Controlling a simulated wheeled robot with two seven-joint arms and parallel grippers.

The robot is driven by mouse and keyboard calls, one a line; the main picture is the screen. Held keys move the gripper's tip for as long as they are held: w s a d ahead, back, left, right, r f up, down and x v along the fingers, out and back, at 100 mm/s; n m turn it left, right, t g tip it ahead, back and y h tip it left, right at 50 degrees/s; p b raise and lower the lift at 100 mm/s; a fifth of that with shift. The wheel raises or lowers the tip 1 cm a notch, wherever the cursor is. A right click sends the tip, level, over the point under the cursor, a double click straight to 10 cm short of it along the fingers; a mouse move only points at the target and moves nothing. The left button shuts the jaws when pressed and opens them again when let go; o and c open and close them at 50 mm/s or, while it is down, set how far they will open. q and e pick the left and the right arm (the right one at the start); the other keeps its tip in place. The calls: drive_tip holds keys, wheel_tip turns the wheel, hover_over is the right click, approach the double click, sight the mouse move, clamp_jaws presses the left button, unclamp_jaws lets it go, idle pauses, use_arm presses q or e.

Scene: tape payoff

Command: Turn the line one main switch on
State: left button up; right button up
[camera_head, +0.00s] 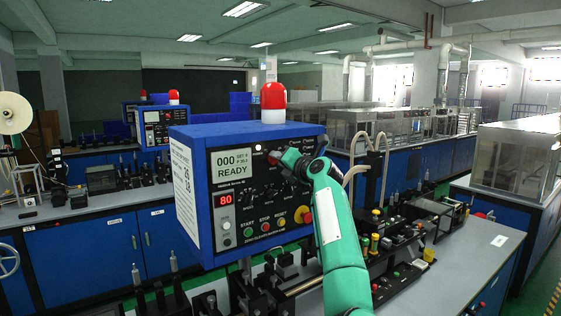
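The blue control box (183,200) stands at the centre with a dark front panel. Its display (232,168) reads 000 and READY, and a red readout (225,200) shows 80. I cannot make out which control is the main switch. My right gripper is out of view.
A red and white beacon (273,102) tops the box. A grey bench (440,283) with fixtures and small coloured parts lies right of my arm. Another blue control box (158,127) stands behind at left, near a white reel (14,113). Clear-covered machines (520,160) stand at right.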

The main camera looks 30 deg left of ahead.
use_arm(q)
drive_tip(key=shift+d, duration=0.1)
drive_tip(key=b+v, duration=0.6)
drive_tip(key=v, duration=0.7)
drive_tip(key=shift+d, duration=0.25)
